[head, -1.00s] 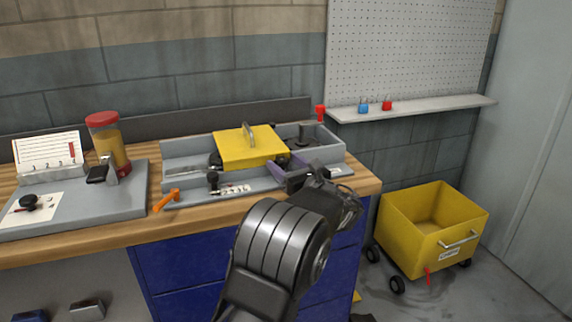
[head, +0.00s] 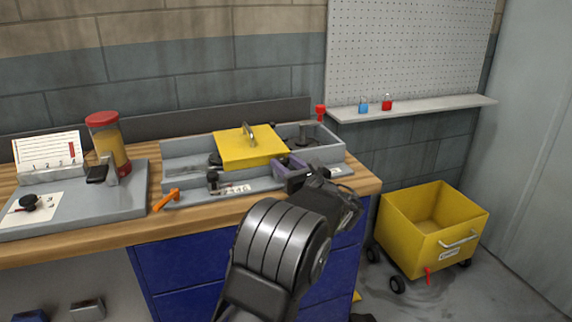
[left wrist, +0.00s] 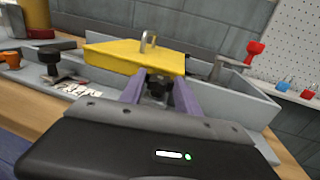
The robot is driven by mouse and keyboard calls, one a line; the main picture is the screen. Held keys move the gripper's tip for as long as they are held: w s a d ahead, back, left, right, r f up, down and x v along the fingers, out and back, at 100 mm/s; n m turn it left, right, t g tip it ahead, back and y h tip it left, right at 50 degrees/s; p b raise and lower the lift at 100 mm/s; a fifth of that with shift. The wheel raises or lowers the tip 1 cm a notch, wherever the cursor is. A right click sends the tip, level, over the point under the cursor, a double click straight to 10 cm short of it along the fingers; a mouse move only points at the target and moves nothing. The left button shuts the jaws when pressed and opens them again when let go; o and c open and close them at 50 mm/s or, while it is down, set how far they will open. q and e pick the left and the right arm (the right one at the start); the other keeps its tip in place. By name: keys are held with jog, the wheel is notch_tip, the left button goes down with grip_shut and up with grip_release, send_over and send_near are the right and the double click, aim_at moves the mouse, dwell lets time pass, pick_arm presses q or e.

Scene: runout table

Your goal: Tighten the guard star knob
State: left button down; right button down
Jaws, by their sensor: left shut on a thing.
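The yellow guard (head: 245,150) with its metal handle sits over the grey channel on the bench; it also shows in the left wrist view (left wrist: 125,58). My left gripper (head: 283,164) is at the guard's front right corner. In the left wrist view its two purple fingers (left wrist: 160,98) are shut on a black star knob (left wrist: 158,86), one finger on each side. The knob's lobes are mostly hidden by the fingers, and the head view does not show it clearly. My right gripper is in neither view.
Another black knob (head: 212,179) stands on the channel's front ledge, near an orange lever (head: 167,199). A red knob (head: 320,112) stands at the back right. A grey plate with a red-lidded jar (head: 108,140) is at left. A yellow cart (head: 420,225) stands on the floor.

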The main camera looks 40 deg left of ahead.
pick_arm(q)
jog(key=m+t+b, duration=0.1)
jog(key=m+t+h+b, duration=0.1)
jog(key=t, duration=0.1)
jog(key=shift+s+a+f+h+b, duration=0.2)
jog(key=shift+s+h+b, duration=0.1)
jog(key=shift+b, duration=0.05)
jog(key=m+t+h+b, duration=0.2)
jog(key=b, duration=0.1)
jog(key=m+t+h+b, duration=0.1)
jog(key=b, duration=0.1)
jog(key=shift+s+a+t, duration=0.25)
jog(key=shift+t, duration=0.05)
jog(key=shift+r+m+t+h+b, duration=0.2)
jog(key=shift+m+t+h+b, duration=0.2)
jog(key=shift+m+h+b, duration=0.3)
jog(key=c, duration=0.9)
grip_release()
jog(key=shift+p+v, duration=0.4)
jog(key=shift+v, duration=3.5)
jog(key=shift+r, duration=0.1)
